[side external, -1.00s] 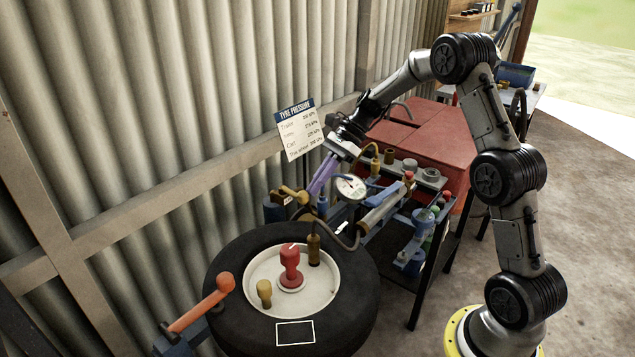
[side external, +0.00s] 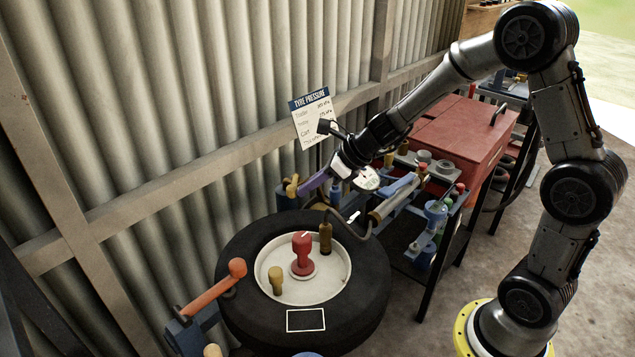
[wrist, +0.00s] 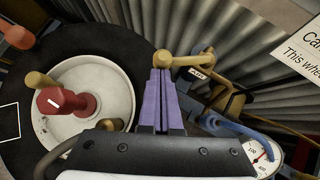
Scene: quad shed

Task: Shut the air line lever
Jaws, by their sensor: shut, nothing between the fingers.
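The brass lever with rounded ends (side external: 291,187), which I take to be the air line lever, is by the corrugated wall behind the tyre. It also shows in the wrist view (wrist: 184,61), running right from just beyond my fingertips, with a small label beside it. My gripper (side external: 302,191) has purple fingers, shut and empty, with tips right at the lever. In the wrist view my gripper (wrist: 161,72) has its tips at the lever's left end; I cannot tell whether they touch. The lever's mount is partly hidden.
A tyre (side external: 235,275) with a pale hub (side external: 330,285) bears a red knob (side external: 302,255) and brass posts. An orange-handled lever (side external: 212,288) stands left. A gauge (side external: 368,178) and a blue-handled tool (side external: 398,187) are close right of my gripper. A pressure sign (side external: 312,115) hangs behind.

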